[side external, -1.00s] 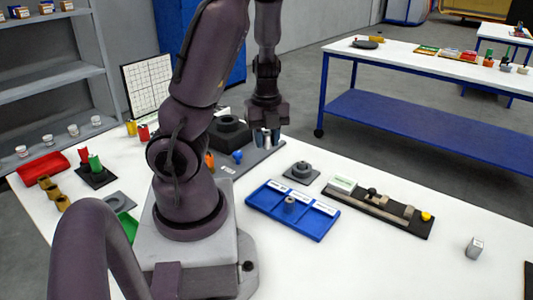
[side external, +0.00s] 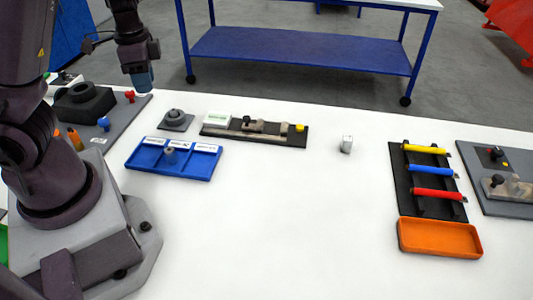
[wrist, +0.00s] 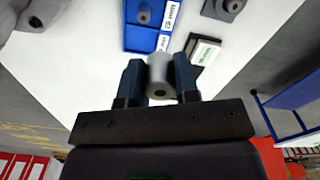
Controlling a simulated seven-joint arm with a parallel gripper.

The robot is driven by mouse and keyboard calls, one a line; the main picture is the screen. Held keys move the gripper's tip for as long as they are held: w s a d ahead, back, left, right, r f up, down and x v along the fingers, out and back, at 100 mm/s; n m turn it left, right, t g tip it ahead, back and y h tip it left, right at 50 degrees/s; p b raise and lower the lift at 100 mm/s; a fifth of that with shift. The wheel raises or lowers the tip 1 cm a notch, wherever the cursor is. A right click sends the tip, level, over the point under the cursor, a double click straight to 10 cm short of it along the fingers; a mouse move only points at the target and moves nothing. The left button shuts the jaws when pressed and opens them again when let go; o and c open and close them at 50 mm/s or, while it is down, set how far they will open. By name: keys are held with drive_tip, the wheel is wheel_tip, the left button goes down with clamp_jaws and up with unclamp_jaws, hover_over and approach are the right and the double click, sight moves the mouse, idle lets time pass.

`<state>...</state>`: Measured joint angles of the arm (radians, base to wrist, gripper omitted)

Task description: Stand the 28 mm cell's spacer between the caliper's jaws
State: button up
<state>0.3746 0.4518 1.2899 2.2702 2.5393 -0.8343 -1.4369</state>
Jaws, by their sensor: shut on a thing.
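My gripper (wrist: 159,80) is shut on a grey cylindrical spacer (wrist: 159,72), with a blue finger on each side and a dark hole in its near end. In the side view my gripper (side external: 142,82) is raised at the upper left, and the spacer cannot be made out between its fingers. The caliper (side external: 255,131) lies on a dark base, with beige jaws, a dark knob, a yellow knob and a white-green box. The blue tray (side external: 198,170) has labelled compartments; another spacer (side external: 170,156) stands in the middle one. I cannot read the sizes.
A grey block with a round top (side external: 176,119) stands between the board with the dark block (side external: 85,103) and the caliper. A small pale cube (side external: 347,143) is right of the caliper. A rack of coloured rods (side external: 430,172) and an orange tray (side external: 439,238) stand farther right. The front middle is clear.

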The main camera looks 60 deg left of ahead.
drive_tip(key=w+d+n, duration=0.4)
drive_tip(key=w+n, duration=0.1)
drive_tip(key=w, duration=0.2)
drive_tip(key=n, duration=0.1)
hover_over(250, 196)
wheel_tip(250, 196, down, 16)
drive_tip(key=shift+r, duration=0.15)
drive_tip(key=shift+f, duration=1.95)
drive_tip(key=shift+f, duration=0.1)
drive_tip(key=o, duration=0.9)
